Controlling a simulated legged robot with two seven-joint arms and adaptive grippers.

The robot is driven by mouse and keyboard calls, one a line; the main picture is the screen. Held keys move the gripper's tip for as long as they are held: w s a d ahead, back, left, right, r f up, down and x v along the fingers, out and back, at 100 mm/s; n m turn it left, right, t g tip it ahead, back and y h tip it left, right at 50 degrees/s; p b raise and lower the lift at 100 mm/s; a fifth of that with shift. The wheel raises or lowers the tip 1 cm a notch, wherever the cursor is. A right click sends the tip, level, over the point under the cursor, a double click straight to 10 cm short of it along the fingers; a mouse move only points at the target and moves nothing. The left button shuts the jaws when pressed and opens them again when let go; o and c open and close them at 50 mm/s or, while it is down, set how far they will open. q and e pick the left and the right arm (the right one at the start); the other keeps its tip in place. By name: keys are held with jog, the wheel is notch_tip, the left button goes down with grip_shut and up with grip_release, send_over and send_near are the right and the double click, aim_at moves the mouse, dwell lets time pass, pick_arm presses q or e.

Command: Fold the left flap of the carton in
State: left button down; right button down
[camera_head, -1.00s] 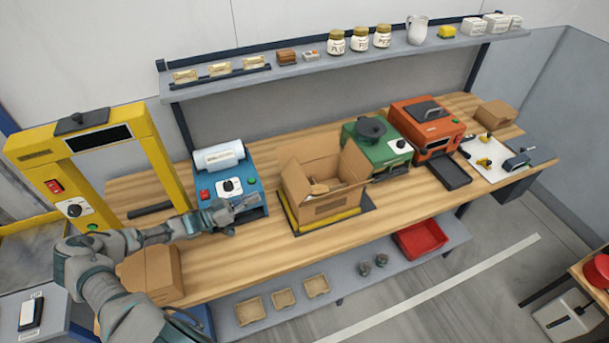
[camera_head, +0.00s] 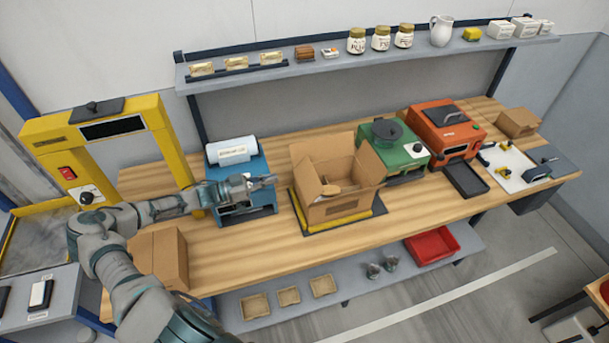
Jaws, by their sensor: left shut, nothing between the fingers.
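The brown carton (camera_head: 338,209) stands open-topped on the bench, on a dark mat with yellow edging. Its back flap (camera_head: 323,149) and right flap (camera_head: 371,166) stand up. Its left flap (camera_head: 306,177) also appears raised, at the side facing my left gripper. A tan item shows inside the carton. My left gripper (camera_head: 273,181) is shut and empty, in front of the blue machine, just left of the carton. A small gap shows between its fingertips and the left flap; the depth is hard to judge. My right gripper is not in view.
The blue machine (camera_head: 243,207) is behind the left gripper, with a yellow frame (camera_head: 156,140) further left. A closed carton (camera_head: 163,259) sits at the bench's front left. A green machine (camera_head: 407,148) stands close right of the open carton.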

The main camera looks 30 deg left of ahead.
aim_at(314, 173)
pick_arm(q)
jog(key=x, duration=0.3)
jog(key=f+p+x, duration=0.1)
jog(key=x, duration=0.3)
jog(key=f+x, duration=0.1)
jog(key=x, duration=0.2)
jog(key=shift+w+p, duration=0.35)
jog(key=shift+p, duration=0.05)
jog(key=shift+w+d+f, duration=0.3)
jog(key=shift+d+f, duration=0.05)
jog(key=shift+f, duration=0.05)
jog(key=shift+a, duration=0.1)
